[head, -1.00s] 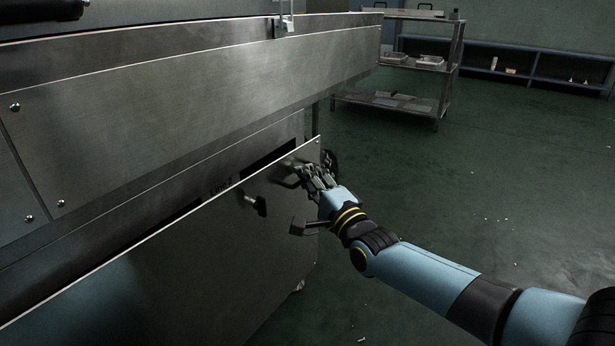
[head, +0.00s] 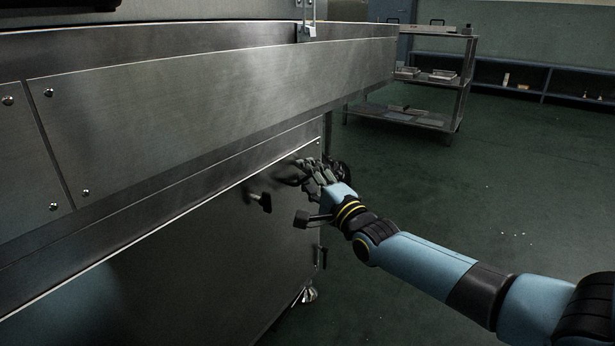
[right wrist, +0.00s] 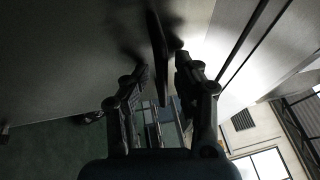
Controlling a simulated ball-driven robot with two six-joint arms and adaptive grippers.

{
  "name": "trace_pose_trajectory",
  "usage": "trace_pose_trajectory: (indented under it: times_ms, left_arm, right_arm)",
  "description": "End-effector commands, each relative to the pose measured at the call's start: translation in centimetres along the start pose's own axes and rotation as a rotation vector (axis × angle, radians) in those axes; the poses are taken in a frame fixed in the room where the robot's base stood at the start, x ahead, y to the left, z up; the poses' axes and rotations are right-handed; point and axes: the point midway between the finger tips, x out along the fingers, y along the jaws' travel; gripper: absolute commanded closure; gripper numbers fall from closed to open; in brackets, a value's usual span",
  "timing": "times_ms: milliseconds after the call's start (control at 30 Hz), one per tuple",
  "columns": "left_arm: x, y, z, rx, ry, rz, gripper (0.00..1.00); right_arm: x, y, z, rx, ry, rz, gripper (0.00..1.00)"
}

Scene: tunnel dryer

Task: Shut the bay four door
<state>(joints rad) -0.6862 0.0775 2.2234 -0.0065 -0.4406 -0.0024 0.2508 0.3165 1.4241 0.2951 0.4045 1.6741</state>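The bay door is a large dark grey metal panel (head: 190,262) under the machine's steel body, with a small black T-shaped handle (head: 260,201) near its top. Its top edge lies close along the machine frame, and no dark opening shows above it. I cannot tell whether it is fully flush or latched. No bay number is readable. My right gripper (head: 308,188) is at the door's upper right part, right of the handle. In the right wrist view its fingers (right wrist: 160,80) are apart, with a dark narrow strip between them. Contact is unclear. My left gripper is out of view.
The machine's steel side panel (head: 215,95) overhangs the door. A metal shelf cart (head: 460,85) with trays stands at the back right, before a low blue shelf (head: 560,68). The green floor (head: 480,200) to the right is clear apart from small specks.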

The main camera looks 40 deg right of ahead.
Motion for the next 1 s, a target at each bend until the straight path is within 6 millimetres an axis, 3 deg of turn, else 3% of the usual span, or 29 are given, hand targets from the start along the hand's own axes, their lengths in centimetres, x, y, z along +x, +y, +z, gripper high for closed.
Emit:
trace_pose_trajectory:
  times_ms: [167,1000]
  left_arm:
    - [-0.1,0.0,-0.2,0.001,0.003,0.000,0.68]
    - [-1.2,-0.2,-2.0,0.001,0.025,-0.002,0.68]
  right_arm:
    - [-0.5,0.0,0.0,0.001,0.000,0.001,0.68]
    - [-7.0,-0.1,0.1,0.000,0.000,0.000,0.68]
